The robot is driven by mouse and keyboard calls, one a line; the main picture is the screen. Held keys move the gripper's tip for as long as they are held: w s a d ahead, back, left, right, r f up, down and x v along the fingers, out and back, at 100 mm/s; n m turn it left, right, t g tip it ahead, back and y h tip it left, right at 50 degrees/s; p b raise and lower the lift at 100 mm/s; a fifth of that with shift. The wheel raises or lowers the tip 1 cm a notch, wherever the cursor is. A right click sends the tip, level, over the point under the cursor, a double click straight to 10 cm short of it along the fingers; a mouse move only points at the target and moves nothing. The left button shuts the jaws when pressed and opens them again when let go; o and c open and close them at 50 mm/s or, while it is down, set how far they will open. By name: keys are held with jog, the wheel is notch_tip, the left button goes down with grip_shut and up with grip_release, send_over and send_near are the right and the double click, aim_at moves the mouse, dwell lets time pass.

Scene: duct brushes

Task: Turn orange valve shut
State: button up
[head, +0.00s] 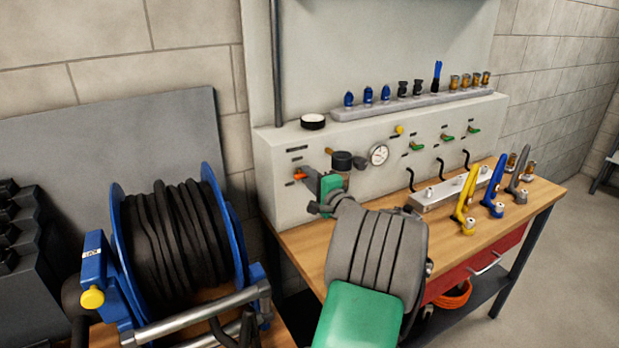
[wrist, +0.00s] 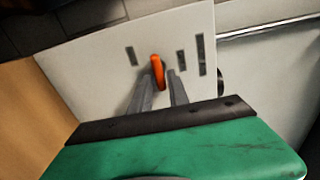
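The orange valve handle (head: 300,176) is on the left part of the pale panel's front face, above the wooden bench. In the wrist view the orange handle (wrist: 158,72) stands upright between my two grey fingertips. My gripper (head: 312,179) is at the panel, right beside the handle. In the wrist view my gripper (wrist: 160,78) has its fingers apart, one on each side of the handle. The left finger looks very near the handle, and a small gap seems to show at the right. Whether either finger touches it is unclear. My wrist hides the area below in the head view.
A black knob (head: 342,161) and a pressure gauge (head: 379,154) are right of the handle. Several green valve levers (head: 447,138) sit further right. A blue hose reel (head: 180,240) stands at left. Yellow (head: 467,200) and blue (head: 494,190) tools stand on the bench (head: 520,218).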

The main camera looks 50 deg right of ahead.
jog(key=shift+o, duration=1.1)
jog(key=b+v, duration=0.1)
jog(key=v, duration=0.7)
jog(key=shift+r, duration=0.1)
